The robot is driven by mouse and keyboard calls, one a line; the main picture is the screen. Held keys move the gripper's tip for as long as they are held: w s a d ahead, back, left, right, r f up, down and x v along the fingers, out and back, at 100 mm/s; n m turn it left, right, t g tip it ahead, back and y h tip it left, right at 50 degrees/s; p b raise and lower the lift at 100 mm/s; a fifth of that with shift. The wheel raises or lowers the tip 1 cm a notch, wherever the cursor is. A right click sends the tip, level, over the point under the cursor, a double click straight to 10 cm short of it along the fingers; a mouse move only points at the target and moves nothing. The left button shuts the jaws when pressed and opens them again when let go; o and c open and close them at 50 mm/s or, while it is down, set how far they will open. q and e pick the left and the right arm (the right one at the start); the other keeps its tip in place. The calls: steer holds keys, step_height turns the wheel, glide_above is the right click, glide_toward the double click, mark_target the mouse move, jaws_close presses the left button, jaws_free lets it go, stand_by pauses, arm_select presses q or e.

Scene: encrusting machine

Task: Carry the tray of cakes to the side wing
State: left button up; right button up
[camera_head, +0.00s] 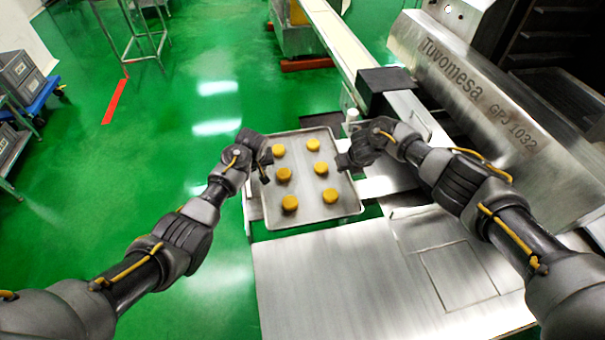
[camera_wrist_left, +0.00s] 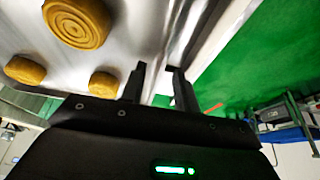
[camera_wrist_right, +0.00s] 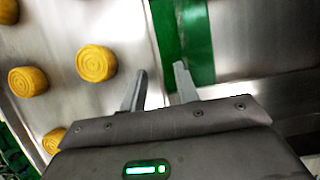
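The metal tray (camera_head: 312,208) carries several round yellow cakes (camera_head: 284,174) in two columns. My left gripper (camera_head: 264,172) is at the tray's left edge and my right gripper (camera_head: 345,161) at its right edge. In the left wrist view, the fingers (camera_wrist_left: 158,72) are apart, with the tray's rim running between them and cakes (camera_wrist_left: 78,22) to the left. In the right wrist view, the fingers (camera_wrist_right: 160,72) are also apart near the rim, with cakes (camera_wrist_right: 97,63) to the left. Whether any finger touches the rim cannot be told.
A steel machine (camera_head: 480,95) with a conveyor (camera_head: 340,40) stands right and behind the tray. A bare steel table (camera_head: 340,290) is in front. Green floor (camera_head: 180,110) lies open to the left, with a wheeled rack (camera_head: 140,30) at the back and crates (camera_head: 20,75) at far left.

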arm_select(q)
steer(key=shift+s+r, duration=0.1)
steer(key=shift+s, duration=0.05)
arm_select(e)
steer(key=shift+s+r, duration=0.1)
steer(key=shift+s, duration=0.1)
arm_select(q)
steer(key=shift+w+f, duration=0.4)
steer(key=shift+f, duration=0.1)
steer(key=shift+c, duration=0.3)
arm_select(e)
steer(key=shift+w+f, duration=0.45)
steer(key=shift+f, duration=0.05)
steer(key=shift+c, duration=0.3)
arm_select(q)
steer(key=shift+s+r, duration=0.15)
steer(key=shift+s, duration=0.05)
jaws_close()
arm_select(e)
steer(key=shift+s+r, duration=0.2)
jaws_close()
